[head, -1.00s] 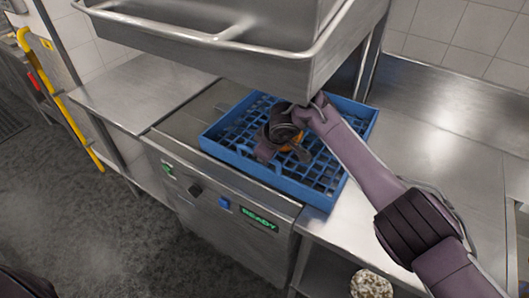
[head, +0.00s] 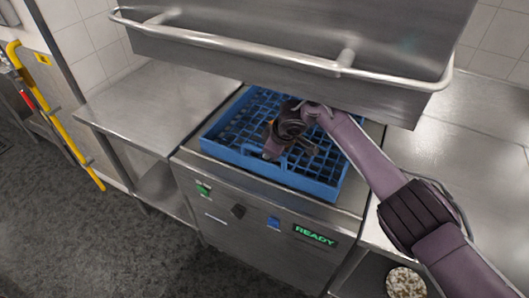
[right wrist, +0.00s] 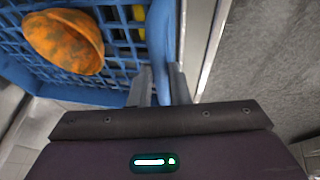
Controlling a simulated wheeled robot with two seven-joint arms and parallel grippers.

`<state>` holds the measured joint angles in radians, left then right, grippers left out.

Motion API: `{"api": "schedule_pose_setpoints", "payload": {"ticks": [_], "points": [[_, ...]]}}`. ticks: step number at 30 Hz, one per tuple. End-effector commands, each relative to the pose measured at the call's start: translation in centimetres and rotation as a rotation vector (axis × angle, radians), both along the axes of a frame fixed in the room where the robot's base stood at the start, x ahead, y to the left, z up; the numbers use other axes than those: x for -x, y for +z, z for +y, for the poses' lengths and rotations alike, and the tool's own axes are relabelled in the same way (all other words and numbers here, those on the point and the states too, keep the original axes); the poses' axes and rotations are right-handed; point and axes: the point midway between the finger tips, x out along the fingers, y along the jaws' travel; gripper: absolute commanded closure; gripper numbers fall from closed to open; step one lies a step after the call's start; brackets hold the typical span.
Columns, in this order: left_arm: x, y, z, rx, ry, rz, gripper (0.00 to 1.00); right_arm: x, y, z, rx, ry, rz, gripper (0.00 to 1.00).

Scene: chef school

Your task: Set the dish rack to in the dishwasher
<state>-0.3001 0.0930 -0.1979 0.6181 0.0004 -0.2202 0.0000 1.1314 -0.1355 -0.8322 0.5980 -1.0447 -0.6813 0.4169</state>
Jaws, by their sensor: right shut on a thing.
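The blue dish rack (head: 306,184) lies on the bed of the dishwasher (head: 265,228), under its raised steel hood (head: 300,50). Its front wall runs close to the front edge of the machine. My right gripper (head: 271,152) reaches over the rack from the right and is shut on its near wall. In the right wrist view, the fingers (right wrist: 162,88) stand either side of the blue rim (right wrist: 160,35). An orange bowl (right wrist: 62,40) sits in the rack; my gripper mostly hides it in the head view. My left gripper is out of view.
A bare steel counter (head: 160,105) adjoins the dishwasher on the left, and another steel counter (head: 465,160) on the right. The front panel shows a green READY display (head: 314,235). A yellow rail (head: 50,115) stands at far left.

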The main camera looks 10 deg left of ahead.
Motion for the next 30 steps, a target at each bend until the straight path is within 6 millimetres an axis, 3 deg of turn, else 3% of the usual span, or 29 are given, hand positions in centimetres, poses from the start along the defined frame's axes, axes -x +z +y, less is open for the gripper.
{"api": "schedule_pose_setpoints", "payload": {"ticks": [15,16,20,30], "points": [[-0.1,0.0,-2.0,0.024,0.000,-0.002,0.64,-0.4,0.3,-0.3,-0.003,-0.002,-0.004,1.00],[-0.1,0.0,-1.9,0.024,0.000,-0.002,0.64,-0.4,0.3,-0.3,-0.003,-0.002,-0.004,0.81],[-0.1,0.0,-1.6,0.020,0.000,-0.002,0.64,-0.3,0.2,-0.3,-0.002,0.000,-0.002,0.64],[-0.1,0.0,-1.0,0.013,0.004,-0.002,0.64,-0.1,0.0,-0.3,0.001,0.001,0.001,0.62]]}}
